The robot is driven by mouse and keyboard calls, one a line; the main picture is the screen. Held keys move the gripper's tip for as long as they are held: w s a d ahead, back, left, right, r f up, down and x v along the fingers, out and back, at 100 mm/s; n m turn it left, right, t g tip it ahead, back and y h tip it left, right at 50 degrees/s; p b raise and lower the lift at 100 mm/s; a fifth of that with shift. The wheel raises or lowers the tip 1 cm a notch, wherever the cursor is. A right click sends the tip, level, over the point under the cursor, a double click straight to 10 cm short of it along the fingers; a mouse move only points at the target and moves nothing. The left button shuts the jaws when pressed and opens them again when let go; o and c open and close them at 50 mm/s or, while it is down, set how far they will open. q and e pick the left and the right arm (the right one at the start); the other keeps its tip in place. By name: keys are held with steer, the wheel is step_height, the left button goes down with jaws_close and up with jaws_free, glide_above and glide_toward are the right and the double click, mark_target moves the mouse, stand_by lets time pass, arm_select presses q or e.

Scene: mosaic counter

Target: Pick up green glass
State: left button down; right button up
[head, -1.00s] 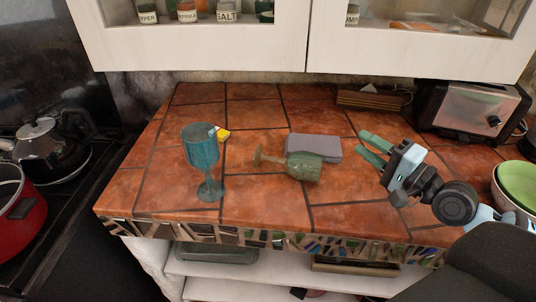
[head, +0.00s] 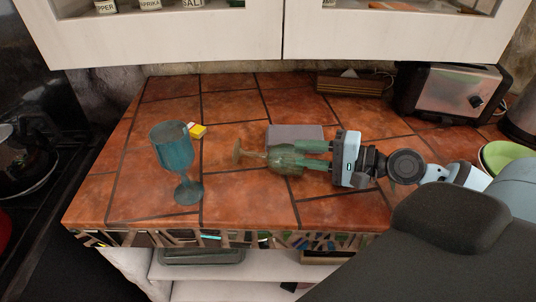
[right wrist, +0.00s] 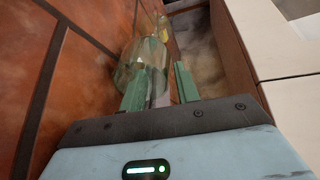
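The green glass (head: 283,158), a translucent goblet, lies on its side on the tiled counter, its foot to the left and its bowl to the right. My right gripper (head: 300,154) reaches in from the right, its two green fingers apart at the bowl end, overlapping it in the head view. In the right wrist view the glass (right wrist: 143,58) lies just ahead of the open fingers (right wrist: 158,82), mostly beyond the left one. I cannot tell whether a finger touches it. My left gripper is not in view.
A blue goblet (head: 173,150) stands upright to the left, with a small yellow item (head: 198,131) beside it. A grey block (head: 294,132) lies just behind the green glass. A toaster (head: 452,92) and a green bowl (head: 508,157) are at the right. The front counter is clear.

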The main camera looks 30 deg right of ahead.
mark_target(283, 149)
steer(key=shift+w+a, duration=0.15)
steer(key=shift+w, duration=0.05)
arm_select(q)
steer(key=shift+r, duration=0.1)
